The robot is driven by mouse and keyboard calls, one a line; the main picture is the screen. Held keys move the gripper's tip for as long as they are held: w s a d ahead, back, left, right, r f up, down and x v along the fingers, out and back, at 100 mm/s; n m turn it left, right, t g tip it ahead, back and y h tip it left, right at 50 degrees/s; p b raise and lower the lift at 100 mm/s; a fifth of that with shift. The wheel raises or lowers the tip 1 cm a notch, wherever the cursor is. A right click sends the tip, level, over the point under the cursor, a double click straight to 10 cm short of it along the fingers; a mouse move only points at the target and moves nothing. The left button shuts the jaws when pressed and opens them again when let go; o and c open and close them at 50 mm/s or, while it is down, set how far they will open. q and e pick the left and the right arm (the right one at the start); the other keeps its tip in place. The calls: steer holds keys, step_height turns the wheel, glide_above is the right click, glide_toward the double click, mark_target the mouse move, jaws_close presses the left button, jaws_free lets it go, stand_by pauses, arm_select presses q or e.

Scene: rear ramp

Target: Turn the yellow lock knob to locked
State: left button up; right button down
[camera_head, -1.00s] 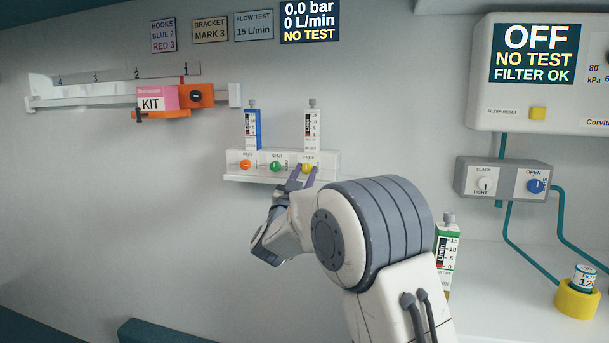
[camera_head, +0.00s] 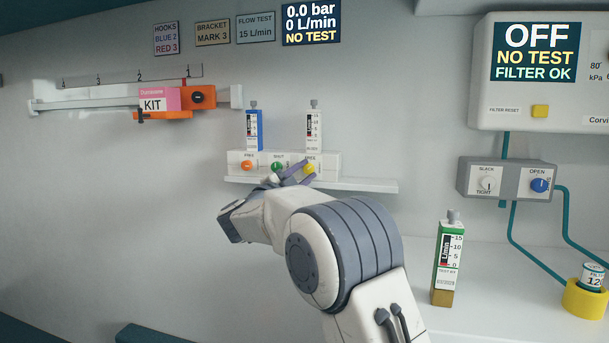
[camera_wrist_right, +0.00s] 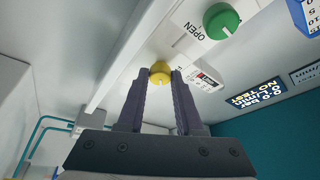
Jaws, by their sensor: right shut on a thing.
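The yellow lock knob (camera_head: 310,167) is at the right end of a white wall panel (camera_head: 328,158). My right gripper (camera_head: 294,172) reaches it from below and to the left, with its purple fingers at the knob. In the right wrist view the yellow knob (camera_wrist_right: 159,74) sits between the two fingertips (camera_wrist_right: 160,78), which are shut on it. The label by the yellow knob is partly hidden and too small to read surely. My left gripper is in neither view.
A green knob (camera_head: 277,167) and an orange knob (camera_head: 247,166) sit left on the same panel. A blue flowmeter (camera_head: 252,130) and a white flowmeter (camera_head: 314,130) stand above. A narrow ledge (camera_head: 365,185) runs beneath. A green flowmeter (camera_head: 447,262) stands on the counter at right.

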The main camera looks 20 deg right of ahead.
steer(key=m+g, duration=0.1)
steer(key=m, duration=0.4)
steer(key=shift+a+r+g+y+p, duration=0.1)
steer(key=shift+r+g+y+p, duration=0.1)
steer(key=shift+g+y+p, duration=0.15)
steer(key=shift+m+g+y+p, duration=0.3)
steer(key=shift+m+g+y, duration=0.2)
steer(key=shift+m, duration=1.2)
steer(key=c, duration=0.6)
jaws_free()
steer(key=v, duration=1)
steer(key=shift+a+r+p, duration=0.1)
steer(key=shift+a+p, duration=0.15)
steer(key=shift+p, duration=0.05)
